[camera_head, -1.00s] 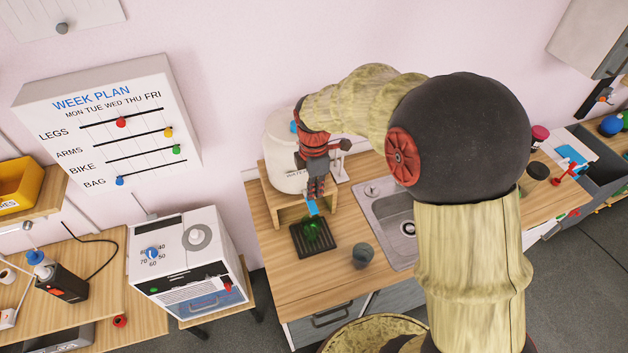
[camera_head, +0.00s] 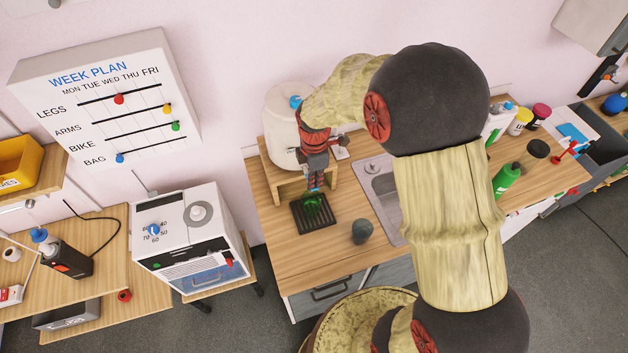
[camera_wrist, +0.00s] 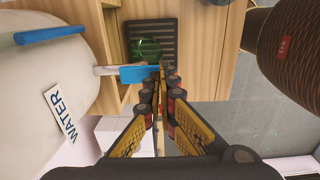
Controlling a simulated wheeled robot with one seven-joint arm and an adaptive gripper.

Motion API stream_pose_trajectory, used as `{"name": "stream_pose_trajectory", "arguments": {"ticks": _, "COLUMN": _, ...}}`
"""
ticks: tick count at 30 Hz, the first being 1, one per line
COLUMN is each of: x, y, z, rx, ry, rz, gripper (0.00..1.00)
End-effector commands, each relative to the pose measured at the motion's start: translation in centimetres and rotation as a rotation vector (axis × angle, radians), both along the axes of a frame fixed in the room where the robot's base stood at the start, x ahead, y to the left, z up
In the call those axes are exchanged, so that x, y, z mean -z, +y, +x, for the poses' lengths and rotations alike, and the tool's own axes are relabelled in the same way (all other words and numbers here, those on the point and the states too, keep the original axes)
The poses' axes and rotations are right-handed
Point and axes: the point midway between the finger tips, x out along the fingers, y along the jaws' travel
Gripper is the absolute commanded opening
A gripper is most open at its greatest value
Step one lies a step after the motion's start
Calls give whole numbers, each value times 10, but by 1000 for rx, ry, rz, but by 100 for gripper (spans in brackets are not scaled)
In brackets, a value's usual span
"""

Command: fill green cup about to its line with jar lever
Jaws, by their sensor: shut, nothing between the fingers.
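The white water jar (camera_head: 283,133) stands on a wooden stand at the back of the counter. In the wrist view the jar (camera_wrist: 50,95) fills the left side, with a WATER label. Its blue lever (camera_wrist: 140,74) sticks out from the spout, right at my fingertips. The green see-through cup (camera_head: 313,211) stands on the black drip tray (camera_head: 328,225) below the spout; it also shows in the wrist view (camera_wrist: 146,48). My gripper (camera_head: 315,186) is shut with nothing between its fingers, its tips (camera_wrist: 166,72) beside or touching the lever's end. The cup's line and water level cannot be made out.
A grey cup (camera_head: 362,232) stands on the counter right of the tray, by the sink (camera_head: 383,195). A green bottle (camera_head: 506,179) and several containers stand farther right. The counter front (camera_head: 300,262) is clear.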

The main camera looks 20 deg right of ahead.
Motion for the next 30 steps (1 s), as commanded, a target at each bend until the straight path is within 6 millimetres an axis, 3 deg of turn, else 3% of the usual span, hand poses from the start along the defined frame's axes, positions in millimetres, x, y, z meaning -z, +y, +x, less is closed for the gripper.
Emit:
{"name": "stream_pose_trajectory", "arguments": {"ticks": 18, "x": 24, "y": 0, "z": -13, "rx": 0, "ry": -302, "rz": 0, "gripper": 0}}
{"name": "stream_pose_trajectory", "arguments": {"ticks": 30, "x": 25, "y": 0, "z": -15, "rx": 0, "ry": -311, "rz": 0, "gripper": 0}}
